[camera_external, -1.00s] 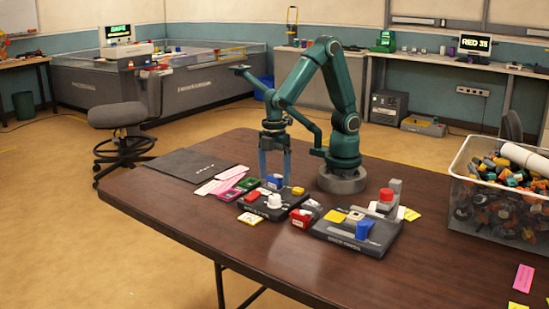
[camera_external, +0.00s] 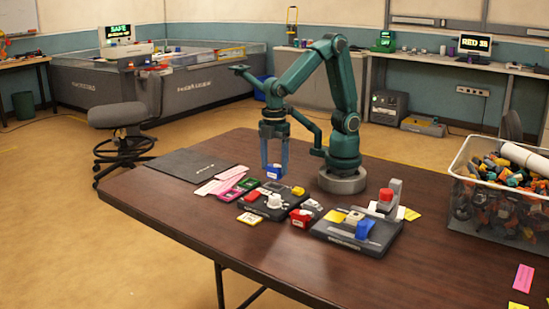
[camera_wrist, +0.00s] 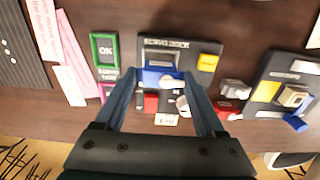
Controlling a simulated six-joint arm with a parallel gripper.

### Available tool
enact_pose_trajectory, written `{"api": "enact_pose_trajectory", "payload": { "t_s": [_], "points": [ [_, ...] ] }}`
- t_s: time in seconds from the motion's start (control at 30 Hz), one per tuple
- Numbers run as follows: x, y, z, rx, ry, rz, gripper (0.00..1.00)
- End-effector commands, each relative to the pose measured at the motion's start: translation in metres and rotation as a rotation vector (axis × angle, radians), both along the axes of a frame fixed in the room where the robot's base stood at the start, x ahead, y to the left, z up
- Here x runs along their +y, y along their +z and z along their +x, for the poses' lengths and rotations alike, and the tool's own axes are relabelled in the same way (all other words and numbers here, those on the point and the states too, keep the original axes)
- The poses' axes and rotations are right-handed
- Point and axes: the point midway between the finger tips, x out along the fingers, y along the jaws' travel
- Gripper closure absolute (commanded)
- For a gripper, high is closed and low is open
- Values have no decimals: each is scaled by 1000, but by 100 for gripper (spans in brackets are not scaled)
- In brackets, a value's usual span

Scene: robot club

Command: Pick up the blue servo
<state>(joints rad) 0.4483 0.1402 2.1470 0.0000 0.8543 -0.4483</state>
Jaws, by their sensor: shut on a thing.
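The blue servo (camera_external: 274,171), a small blue and white block, is between my fingers and raised a little above the dark board behind it in the picture. My gripper (camera_external: 274,166) points down and is shut on it. In the wrist view the blue servo (camera_wrist: 158,76) spans the gap between the fingertips of my gripper (camera_wrist: 160,82). It covers part of the board beneath.
The dark board (camera_external: 262,206) holds a white knob (camera_external: 274,201), and red and yellow blocks. A bin (camera_external: 457,196) stands right. The table's front is clear.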

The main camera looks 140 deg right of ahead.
Motion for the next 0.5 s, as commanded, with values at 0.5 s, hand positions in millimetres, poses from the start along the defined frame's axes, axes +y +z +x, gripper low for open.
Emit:
{"api": "enact_pose_trajectory", "payload": {
  "t_s": [0.5],
  "points": [
    [80, 56, 8, -6, 11, 0, 84]
  ]
}}
